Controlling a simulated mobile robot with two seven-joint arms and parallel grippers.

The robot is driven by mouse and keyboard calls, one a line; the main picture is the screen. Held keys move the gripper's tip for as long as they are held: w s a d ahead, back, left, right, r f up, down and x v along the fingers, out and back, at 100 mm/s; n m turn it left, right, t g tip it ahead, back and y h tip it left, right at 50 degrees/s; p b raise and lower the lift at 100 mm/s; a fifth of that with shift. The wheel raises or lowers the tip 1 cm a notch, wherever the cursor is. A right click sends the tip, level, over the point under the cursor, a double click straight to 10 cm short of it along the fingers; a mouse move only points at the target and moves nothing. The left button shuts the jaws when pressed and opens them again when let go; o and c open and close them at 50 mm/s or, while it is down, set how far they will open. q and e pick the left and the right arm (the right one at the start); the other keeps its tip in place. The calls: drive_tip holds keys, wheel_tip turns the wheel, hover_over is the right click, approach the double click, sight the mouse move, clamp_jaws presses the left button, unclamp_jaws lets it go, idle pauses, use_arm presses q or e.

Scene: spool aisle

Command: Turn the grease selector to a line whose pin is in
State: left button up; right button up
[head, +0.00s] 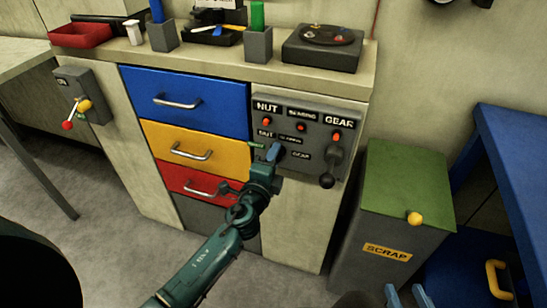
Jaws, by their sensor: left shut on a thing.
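The grey control panel (318,113) is on the cabinet front, right of the drawers. It carries the labels NUT, BEARING and GEAR, each with a reddish lamp below it. Smaller labels of the same kind surround the grease selector, which is largely hidden behind my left gripper (270,153). My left gripper is at the panel's lower left, shut on the selector. I cannot tell which line the selector points to. No pins can be made out. My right gripper (407,294) shows only its tips at the bottom edge, apart and empty.
A dark lever (333,164) hangs on the panel's right side. A green-lidded scrap bin (385,240) and a blue bench (520,150) stand at the right. Blue (190,98), yellow (190,148) and red (190,183) drawers are left of the panel. A switch box (88,88) is further left.

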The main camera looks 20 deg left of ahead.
use_arm(q)
drive_tip(key=shift+m, duration=1.5)
drive_tip(key=o, duration=0.9)
drive_tip(key=shift+c, duration=0.2)
drive_tip(key=shift+o, duration=0.6)
